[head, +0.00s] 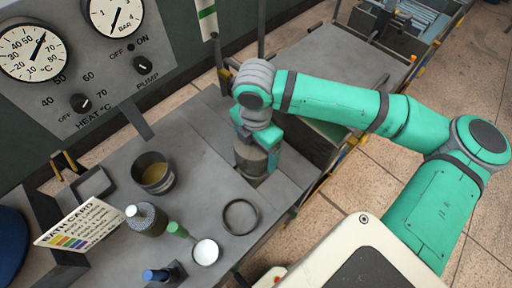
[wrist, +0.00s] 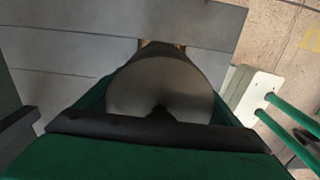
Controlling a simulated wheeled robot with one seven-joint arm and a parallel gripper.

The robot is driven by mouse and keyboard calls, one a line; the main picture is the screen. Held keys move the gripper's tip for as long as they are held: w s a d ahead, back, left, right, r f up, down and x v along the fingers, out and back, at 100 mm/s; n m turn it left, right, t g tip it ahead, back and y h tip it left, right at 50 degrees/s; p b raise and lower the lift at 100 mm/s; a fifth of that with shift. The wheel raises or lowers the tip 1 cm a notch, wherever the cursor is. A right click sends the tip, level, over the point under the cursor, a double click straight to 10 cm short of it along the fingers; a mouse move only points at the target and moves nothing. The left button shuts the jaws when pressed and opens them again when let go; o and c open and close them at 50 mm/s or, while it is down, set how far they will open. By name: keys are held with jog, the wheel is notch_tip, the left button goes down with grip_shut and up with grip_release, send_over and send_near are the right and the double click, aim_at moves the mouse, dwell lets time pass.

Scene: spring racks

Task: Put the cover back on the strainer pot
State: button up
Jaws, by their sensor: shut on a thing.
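My gripper (head: 256,146) points down at the back right of the bench, with teal parts on either side of a grey-brown round body (head: 250,160). In the wrist view a smooth grey round top, which I take for the cover (wrist: 160,85), fills the space between the green sides of my gripper (wrist: 160,118). A small dark spot shows at its near edge. The gripper is shut on it. Whether the body below is the strainer pot, and whether the cover touches it, is hidden. An open dark pot (head: 153,172) with amber liquid stands to the left.
A dark ring (head: 240,216) lies on the bench in front of my gripper. A white-topped cup (head: 205,252), a dark bottle with a white cap (head: 146,217) and a bath card (head: 82,222) stand at front left. A gauge panel (head: 90,60) rises behind.

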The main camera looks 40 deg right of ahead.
aim_at(255, 146)
jog(key=shift+f, duration=3.85)
jog(key=o, duration=1.2)
jog(key=shift+c, duration=0.2)
notch_tip(255, 146, up, 11)
jog(key=shift+f, duration=0.1)
